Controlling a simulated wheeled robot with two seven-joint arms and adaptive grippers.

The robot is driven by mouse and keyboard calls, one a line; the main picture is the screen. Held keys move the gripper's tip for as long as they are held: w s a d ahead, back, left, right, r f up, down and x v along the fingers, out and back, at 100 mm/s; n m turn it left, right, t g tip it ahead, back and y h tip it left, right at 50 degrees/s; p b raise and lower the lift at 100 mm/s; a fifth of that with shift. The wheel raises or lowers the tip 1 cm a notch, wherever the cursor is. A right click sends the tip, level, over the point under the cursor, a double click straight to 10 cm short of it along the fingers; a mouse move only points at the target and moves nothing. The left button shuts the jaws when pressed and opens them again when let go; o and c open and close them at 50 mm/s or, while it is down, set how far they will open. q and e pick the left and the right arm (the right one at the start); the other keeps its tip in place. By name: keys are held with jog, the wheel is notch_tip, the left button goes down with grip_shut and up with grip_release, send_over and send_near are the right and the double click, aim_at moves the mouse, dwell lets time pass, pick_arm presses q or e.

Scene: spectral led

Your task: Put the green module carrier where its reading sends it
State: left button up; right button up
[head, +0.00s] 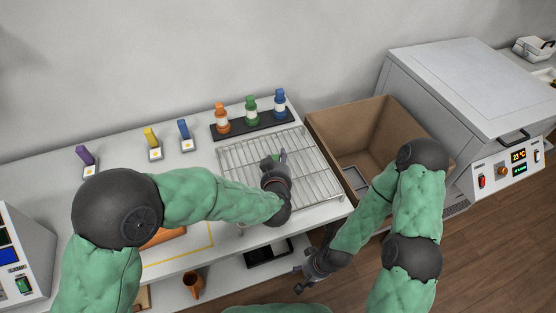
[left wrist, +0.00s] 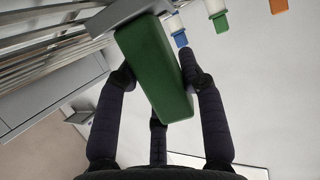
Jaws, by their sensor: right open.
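The green module carrier (left wrist: 153,68) is in the left wrist view, its green grip block between the fingers of my left gripper (left wrist: 157,80). Its pale grey base (left wrist: 125,12) points away from the gripper, beside the rack bars. In the head view my left gripper (head: 273,163) is over the wire rack (head: 313,170) and hides most of the carrier. Whether the base touches the rack I cannot tell. My right gripper (head: 304,280) is open and empty, low in front of the table. Purple (head: 86,157), yellow (head: 153,142) and blue (head: 185,135) carriers stand at the table's back left.
Orange, green and blue bottles stand on a black strip (head: 254,128) behind the rack. An open cardboard box (head: 325,125) is right of the rack, beside a grey oven-like machine (head: 470,80) with a lit display. A device with coloured panels (head: 25,245) is at far left.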

pick_arm(q)
jog(key=o, duration=0.4)
jog(key=shift+c, duration=0.2)
jog(key=shift+s+r, duration=0.1)
jog(key=shift+r, duration=0.15)
jog(key=p+v, duration=0.4)
jog(key=v, duration=0.7)
jog(key=shift+s+p, duration=0.3)
jog(key=shift+s, duration=0.15)
